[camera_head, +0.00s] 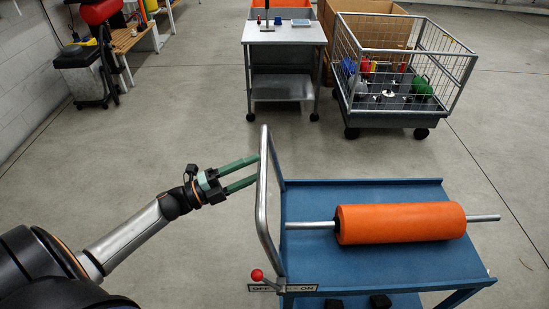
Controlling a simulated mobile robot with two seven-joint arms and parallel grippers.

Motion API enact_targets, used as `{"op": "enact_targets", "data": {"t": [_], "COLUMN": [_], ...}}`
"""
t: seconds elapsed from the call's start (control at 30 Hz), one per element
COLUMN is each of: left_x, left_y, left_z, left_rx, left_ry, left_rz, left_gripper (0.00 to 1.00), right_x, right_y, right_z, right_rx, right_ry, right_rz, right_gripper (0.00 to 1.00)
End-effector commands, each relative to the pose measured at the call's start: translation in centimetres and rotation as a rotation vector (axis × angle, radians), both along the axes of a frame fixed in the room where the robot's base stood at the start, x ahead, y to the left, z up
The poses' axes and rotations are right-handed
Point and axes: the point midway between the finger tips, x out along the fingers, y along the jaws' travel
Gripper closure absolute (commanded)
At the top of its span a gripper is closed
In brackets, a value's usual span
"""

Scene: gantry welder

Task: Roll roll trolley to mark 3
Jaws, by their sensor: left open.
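The roll trolley (402,268) is a blue cart at the lower right, with an orange roll (400,223) on a steel shaft lying across its top. Its upright push handle (262,205) is a grey metal loop at the cart's left end. A red-knobbed lever (257,275) sits by a plate lettered OFF and ON at the handle's foot. My left gripper (256,171) is open, its two green fingers pointing right at the handle's upper part. I cannot tell whether the fingertips touch the handle. No mark 3 shows on the floor, and my right gripper is out of view.
A grey steel table on wheels (284,32) and a wire cage cart (399,111) with colored items stand at the back. A cardboard box (372,32) is behind them. A wooden bench (130,38) and black bin (82,76) line the left wall. The concrete floor between is clear.

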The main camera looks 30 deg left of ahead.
Motion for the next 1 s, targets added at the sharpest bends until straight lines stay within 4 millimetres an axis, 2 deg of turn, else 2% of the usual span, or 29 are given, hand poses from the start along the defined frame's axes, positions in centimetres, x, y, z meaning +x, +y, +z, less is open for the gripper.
{"op": "enact_targets", "data": {"t": [0.1, 0.3, 0.73, 0.77, 1.0], "left_x": [1.9, 3.9, 4.6, 4.6, 4.6], "left_y": [-1.3, -2.8, -3.3, -3.3, -3.3], "left_z": [0.6, 1.0, 1.0, 1.0, 1.0], "left_rx": [-0.002, -0.002, -0.002, -0.002, -0.002], "left_ry": [-0.002, 0.0, 0.003, 0.003, 0.003], "left_rz": [0.0, 0.0, 0.0, 0.0, 0.0], "left_gripper": [0.41, 0.41, 0.41, 0.42, 0.69], "right_x": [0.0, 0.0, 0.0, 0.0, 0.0], "right_y": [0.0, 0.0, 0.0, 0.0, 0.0], "right_z": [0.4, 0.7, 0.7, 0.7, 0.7], "right_rx": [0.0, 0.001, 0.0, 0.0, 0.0], "right_ry": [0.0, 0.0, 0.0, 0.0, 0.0], "right_rz": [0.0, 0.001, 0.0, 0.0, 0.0], "right_gripper": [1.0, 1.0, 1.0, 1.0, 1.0]}}
